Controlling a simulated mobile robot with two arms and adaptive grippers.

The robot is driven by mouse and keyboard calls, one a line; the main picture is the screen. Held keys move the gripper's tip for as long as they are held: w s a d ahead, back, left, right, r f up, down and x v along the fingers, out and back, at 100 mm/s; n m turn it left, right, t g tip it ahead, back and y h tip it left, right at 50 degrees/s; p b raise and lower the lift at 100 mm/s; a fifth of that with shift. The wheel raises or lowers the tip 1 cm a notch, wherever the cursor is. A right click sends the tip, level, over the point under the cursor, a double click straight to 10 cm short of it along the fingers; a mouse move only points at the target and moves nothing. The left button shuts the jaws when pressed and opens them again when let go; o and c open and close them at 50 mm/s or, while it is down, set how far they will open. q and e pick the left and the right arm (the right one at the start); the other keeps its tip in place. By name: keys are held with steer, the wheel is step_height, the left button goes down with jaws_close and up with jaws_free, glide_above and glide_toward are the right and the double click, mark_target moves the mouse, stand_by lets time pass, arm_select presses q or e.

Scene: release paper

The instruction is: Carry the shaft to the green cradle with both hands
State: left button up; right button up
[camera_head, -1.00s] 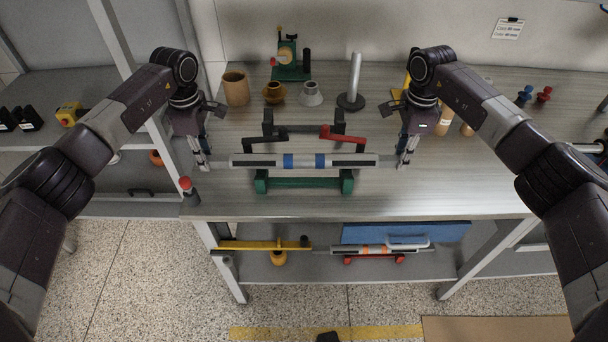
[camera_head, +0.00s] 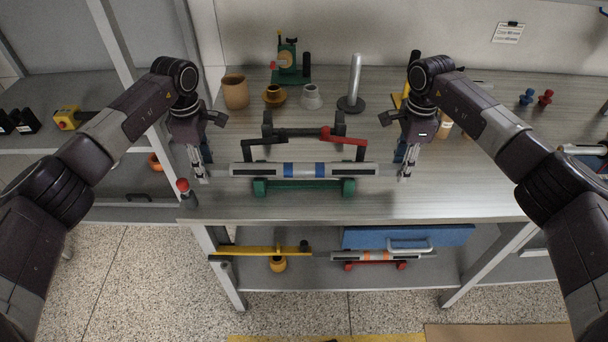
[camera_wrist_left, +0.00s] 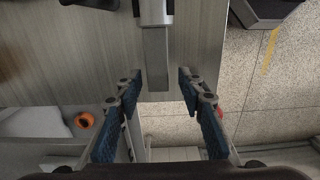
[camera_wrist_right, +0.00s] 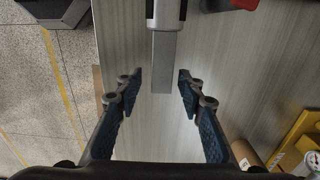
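The grey shaft with two blue bands (camera_head: 304,170) lies level, lined up over the green cradle (camera_head: 304,187) near the table's front edge. It hides the cradle's upper parts, so its seating is hard to see. My left gripper (camera_head: 201,178) is at the shaft's left end. In the left wrist view, the shaft's square grey end (camera_wrist_left: 155,60) sits between the open fingers, with gaps on both sides. My right gripper (camera_head: 406,176) is at the right end. In the right wrist view, that end (camera_wrist_right: 164,62) also sits between open fingers without visible contact.
A dark stand with black and red arms (camera_head: 345,138) is just behind the shaft. A brown mug (camera_head: 235,92), small cups and a metal post (camera_head: 354,85) stand further back. A red-topped peg (camera_head: 184,187) stands near my left gripper. Another shaft (camera_head: 375,256) lies on the lower shelf.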

steer(key=shift+r, duration=0.15)
arm_select(q)
step_height(320, 180, up, 12)
arm_select(e)
step_height(320, 180, up, 12)
stand_by(0.5)
steer(key=shift+f, duration=0.2)
